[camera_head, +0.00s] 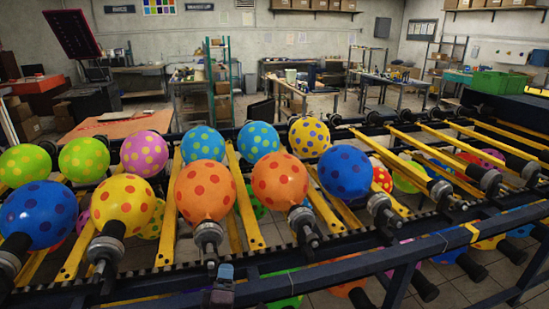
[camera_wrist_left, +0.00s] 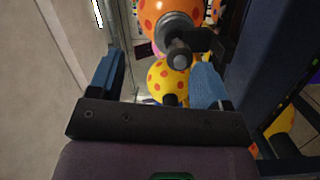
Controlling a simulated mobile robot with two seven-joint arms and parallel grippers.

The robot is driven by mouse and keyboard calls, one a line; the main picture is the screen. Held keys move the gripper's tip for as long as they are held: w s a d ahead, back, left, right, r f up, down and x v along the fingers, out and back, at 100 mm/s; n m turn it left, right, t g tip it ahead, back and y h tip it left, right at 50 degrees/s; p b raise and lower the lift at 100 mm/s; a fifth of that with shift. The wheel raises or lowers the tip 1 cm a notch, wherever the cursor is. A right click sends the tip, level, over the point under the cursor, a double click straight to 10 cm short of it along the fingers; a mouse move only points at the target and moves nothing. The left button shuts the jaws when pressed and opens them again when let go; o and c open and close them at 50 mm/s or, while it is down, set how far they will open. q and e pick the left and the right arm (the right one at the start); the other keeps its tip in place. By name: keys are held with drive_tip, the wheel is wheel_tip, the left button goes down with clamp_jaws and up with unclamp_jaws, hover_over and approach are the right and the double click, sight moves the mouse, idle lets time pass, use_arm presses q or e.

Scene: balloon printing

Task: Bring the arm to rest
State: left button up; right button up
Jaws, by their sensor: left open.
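My left gripper (camera_head: 223,283) shows small at the bottom middle of the head view, in front of the rack's near rail. In the left wrist view my left gripper (camera_wrist_left: 158,76) has its two blue fingers wide apart with nothing held. Beyond the fingers is an orange balloon with red dots (camera_wrist_left: 170,14) on a grey holder (camera_wrist_left: 178,50). A yellow balloon with dots (camera_wrist_left: 168,80) lies further beyond. In the head view, an orange dotted balloon (camera_head: 204,190) sits on a holder just above my gripper. My right gripper does not show.
The balloon rack (camera_head: 420,255) fills the foreground, with dark rails and yellow bars. Several dotted balloons stand on it, including a blue one (camera_head: 346,171) and a yellow one (camera_head: 123,201). Work tables (camera_head: 390,82) and green crates (camera_head: 497,84) stand far behind.

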use_arm(q)
drive_tip(key=s+a+f+m+g+b, duration=0.1)
drive_tip(key=s+a+f+m+g, duration=0.1)
drive_tip(key=s, duration=0.7)
drive_tip(key=s+a+f+m+g+b, duration=0.1)
drive_tip(key=s+a+f+m+g, duration=0.1)
drive_tip(key=s+a+f+m, duration=0.2)
drive_tip(key=s+a+f+m+g+h, duration=0.1)
drive_tip(key=s+a+f+m+g, duration=0.1)
drive_tip(key=s+a+f+m, duration=0.2)
drive_tip(key=s+a+m, duration=0.3)
drive_tip(key=s+m, duration=0.4)
drive_tip(key=s, duration=0.4)
drive_tip(key=shift+s+a+g+b, duration=0.15)
drive_tip(key=shift+a+g+b, duration=0.15)
drive_tip(key=shift+b, duration=0.1)
